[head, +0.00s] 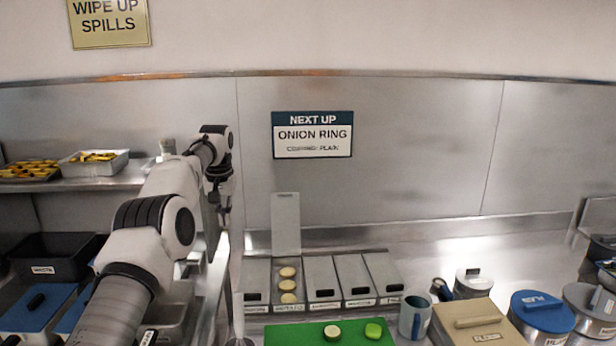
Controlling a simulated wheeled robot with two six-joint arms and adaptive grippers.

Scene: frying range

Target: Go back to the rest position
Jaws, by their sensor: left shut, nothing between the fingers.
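My left arm comes in from the left and reaches up and away toward the back wall. My left gripper (224,208) hangs at its end, pointing down, small and dark in the head view. It is shut and empty, left of the row of lidded bins and apart from them. My right gripper is not in view.
Lidded bins (322,282) stand in a row; one is open with round pieces (288,284). A green board (292,334) holds two round pieces. A mug (414,316), a beige box (478,324) and lidded pots (542,312) stand right. Shelves with trays (92,168) are left.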

